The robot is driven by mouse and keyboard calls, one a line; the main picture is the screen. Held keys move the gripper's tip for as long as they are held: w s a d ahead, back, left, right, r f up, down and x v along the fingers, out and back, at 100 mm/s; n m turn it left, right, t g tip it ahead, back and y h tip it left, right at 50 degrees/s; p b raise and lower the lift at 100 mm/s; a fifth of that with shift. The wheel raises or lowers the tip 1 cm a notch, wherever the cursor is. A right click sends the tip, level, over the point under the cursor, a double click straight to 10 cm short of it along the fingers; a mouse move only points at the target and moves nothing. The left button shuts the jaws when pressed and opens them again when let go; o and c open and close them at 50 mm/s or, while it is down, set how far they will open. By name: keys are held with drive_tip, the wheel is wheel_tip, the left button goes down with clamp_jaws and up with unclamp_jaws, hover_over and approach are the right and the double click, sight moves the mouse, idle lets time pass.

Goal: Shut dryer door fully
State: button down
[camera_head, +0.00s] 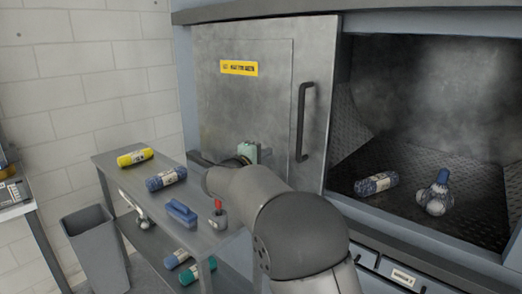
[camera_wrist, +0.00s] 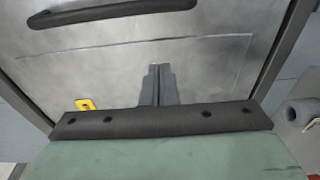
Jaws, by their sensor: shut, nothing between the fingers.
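The dryer door (camera_head: 270,100) is a grey metal panel with a yellow label (camera_head: 239,68) and a dark vertical handle (camera_head: 304,122). It stands at the left of the dryer opening (camera_head: 430,100), and the right part of the opening is uncovered. In the wrist view the door (camera_wrist: 100,75) fills most of the picture, with its handle (camera_wrist: 110,11) at the top. My gripper (camera_wrist: 159,70) is shut and empty, its fingertips over the door's face, away from the handle. I cannot tell whether they touch it. In the head view my arm hides the fingers.
A blue-patterned roll (camera_head: 376,184) and a blue-and-white object (camera_head: 436,194) lie inside the dryer. A grey cart (camera_head: 200,236) with rolls and tools stands below the door at left. A grey bin (camera_head: 94,245) stands beside it.

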drive_tip(key=w+d+p, duration=0.4)
drive_tip(key=w+d, duration=0.1)
drive_tip(key=d, duration=0.2)
drive_tip(key=shift+w+d, duration=0.2)
drive_tip(key=shift+d, duration=0.1)
idle(0.3)
drive_tip(key=shift+s, duration=0.1)
